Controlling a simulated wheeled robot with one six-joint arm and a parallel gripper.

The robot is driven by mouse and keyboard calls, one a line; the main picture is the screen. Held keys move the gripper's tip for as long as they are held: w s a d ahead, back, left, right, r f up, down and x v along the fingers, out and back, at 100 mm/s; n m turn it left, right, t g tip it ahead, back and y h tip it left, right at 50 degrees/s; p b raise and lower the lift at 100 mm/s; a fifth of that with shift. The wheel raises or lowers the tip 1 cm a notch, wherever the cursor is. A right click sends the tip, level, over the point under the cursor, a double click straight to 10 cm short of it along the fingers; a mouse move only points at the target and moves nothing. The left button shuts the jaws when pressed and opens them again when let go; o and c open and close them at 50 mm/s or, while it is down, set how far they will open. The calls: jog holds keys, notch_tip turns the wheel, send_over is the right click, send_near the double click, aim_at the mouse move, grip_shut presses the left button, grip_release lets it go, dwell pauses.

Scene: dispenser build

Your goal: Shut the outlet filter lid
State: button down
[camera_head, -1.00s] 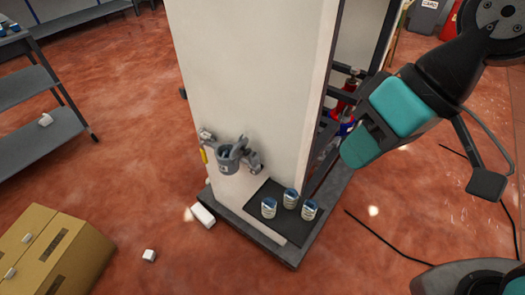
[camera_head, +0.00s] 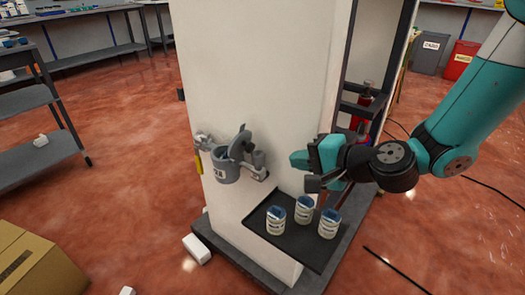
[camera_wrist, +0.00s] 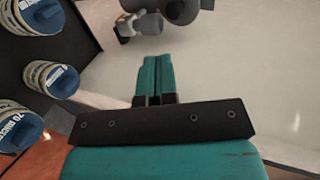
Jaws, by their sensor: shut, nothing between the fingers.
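The outlet filter is a grey cup-shaped housing (camera_head: 226,170) on the front of the white cabinet, at left of centre in the head view. Its round lid (camera_head: 240,142) stands raised, tilted up on the housing's right side. Part of the grey filter assembly shows at the top of the wrist view (camera_wrist: 180,10). My gripper (camera_head: 297,159) is to the right of the filter, in front of the white panel, pointing left and apart from the lid. In the wrist view its teal fingers (camera_wrist: 155,75) are together with nothing between them.
Several blue-topped canisters, such as this one (camera_head: 276,219), stand on a black tray (camera_head: 270,240) below my gripper. A pipe fitting (camera_head: 259,160) sits right of the filter. A cardboard box (camera_head: 35,265) and a white block (camera_head: 197,248) lie on the floor. The panel above the filter is clear.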

aim_at(253, 148)
jog(key=shift+a+r+p+x, duration=0.15)
jog(key=shift+r+x, duration=0.2)
jog(key=shift+x, duration=1.25)
jog(key=shift+a+r+p+x, duration=0.1)
jog(key=shift+r+x, duration=0.25)
jog(key=shift+x, duration=1.3)
jog(key=shift+a+r+p+x, duration=0.15)
jog(key=shift+r+x, duration=0.2)
jog(key=shift+x, duration=1.25)
jog(key=shift+w, duration=0.25)
